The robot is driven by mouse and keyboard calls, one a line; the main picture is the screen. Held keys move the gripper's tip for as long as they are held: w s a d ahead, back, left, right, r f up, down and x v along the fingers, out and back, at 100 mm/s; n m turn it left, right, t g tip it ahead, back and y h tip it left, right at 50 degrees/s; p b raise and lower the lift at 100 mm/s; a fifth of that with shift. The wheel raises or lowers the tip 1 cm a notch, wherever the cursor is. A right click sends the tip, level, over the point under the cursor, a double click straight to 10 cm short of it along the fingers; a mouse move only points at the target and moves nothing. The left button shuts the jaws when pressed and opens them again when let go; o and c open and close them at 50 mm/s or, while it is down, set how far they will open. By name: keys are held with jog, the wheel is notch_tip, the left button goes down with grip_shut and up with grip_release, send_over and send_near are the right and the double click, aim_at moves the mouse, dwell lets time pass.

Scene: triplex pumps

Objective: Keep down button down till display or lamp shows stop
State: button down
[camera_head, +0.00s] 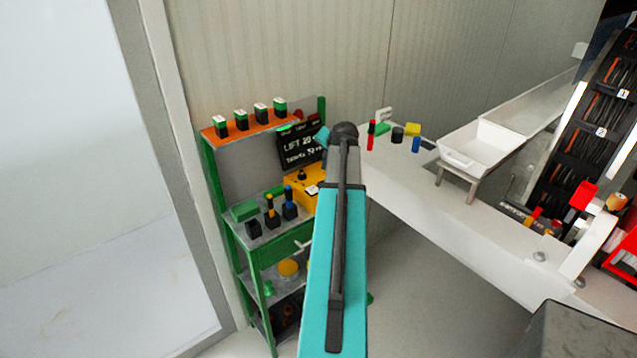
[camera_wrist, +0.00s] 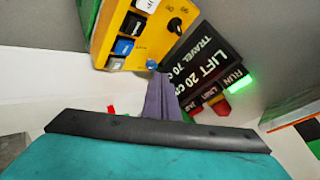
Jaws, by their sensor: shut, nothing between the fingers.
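The yellow control box (camera_wrist: 150,42) fills the top of the wrist view. It carries a white button (camera_wrist: 147,5), a black button (camera_wrist: 132,25), a blue button (camera_wrist: 122,47) and a black knob (camera_wrist: 175,25). I cannot read which button is down. The dark display (camera_wrist: 205,62) reads LIFT 20 and TRAVEL 70. The green lamp (camera_wrist: 239,83) by RUN is lit; a red lamp (camera_wrist: 221,107) looks unlit. My gripper (camera_wrist: 154,70) is shut and empty, its tips at the box's lower edge; contact is unclear. In the head view my arm hides it and part of the box (camera_head: 300,188).
The box and display (camera_head: 300,150) stand on a green shelf rack (camera_head: 210,175) with several small tools and bottles. A white bench (camera_head: 430,205) with small coloured items and a white tray (camera_head: 480,145) is to the right. The floor between them is clear.

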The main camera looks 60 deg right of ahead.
jog(key=shift+w+a, duration=0.15)
jog(key=shift+f+b, duration=2.4)
jog(key=shift+f, duration=2)
